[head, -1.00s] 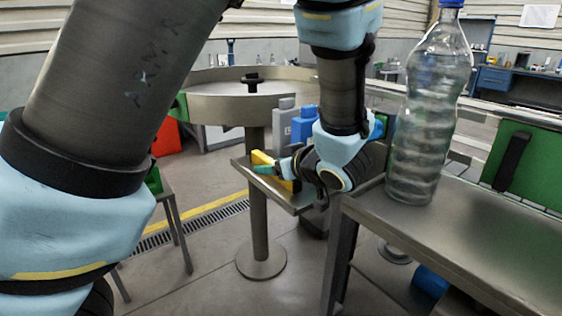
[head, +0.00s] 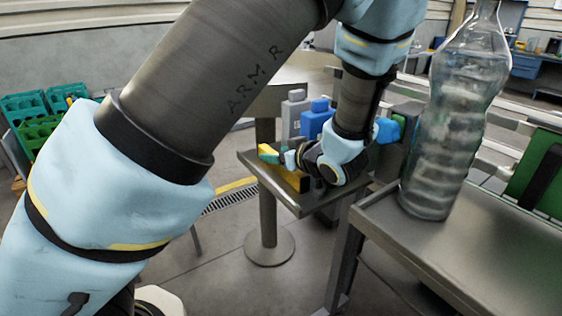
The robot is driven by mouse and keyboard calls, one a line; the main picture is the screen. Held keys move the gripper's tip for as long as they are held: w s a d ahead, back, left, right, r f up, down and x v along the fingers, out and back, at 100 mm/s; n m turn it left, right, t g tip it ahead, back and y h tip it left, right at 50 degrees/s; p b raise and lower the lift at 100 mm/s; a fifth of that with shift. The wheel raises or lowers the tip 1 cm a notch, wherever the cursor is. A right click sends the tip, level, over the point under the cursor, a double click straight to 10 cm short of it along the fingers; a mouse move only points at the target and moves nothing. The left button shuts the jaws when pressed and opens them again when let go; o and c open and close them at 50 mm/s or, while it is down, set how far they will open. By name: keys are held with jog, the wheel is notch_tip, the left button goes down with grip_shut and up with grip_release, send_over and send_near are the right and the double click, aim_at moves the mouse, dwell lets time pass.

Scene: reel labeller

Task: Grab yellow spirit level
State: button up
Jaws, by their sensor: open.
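The yellow spirit level (head: 295,180) lies on a small metal shelf (head: 250,165) in the middle of the head view. The gripper is open. The other finger and the exact gap to the level are hidden by the wrist.
A grey block (head: 293,117) and a blue block (head: 317,120) stand behind the level. A large clear bottle (head: 440,120) stands on the metal table (head: 470,235) at right, close to my arm. Green crates (head: 38,120) are at far left.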

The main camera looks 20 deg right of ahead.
jog(key=shift+w+a+f, duration=0.1)
jog(key=shift+w+f, duration=0.1)
jog(key=shift+w, duration=0.15)
grip_shut()
dwell(0.3)
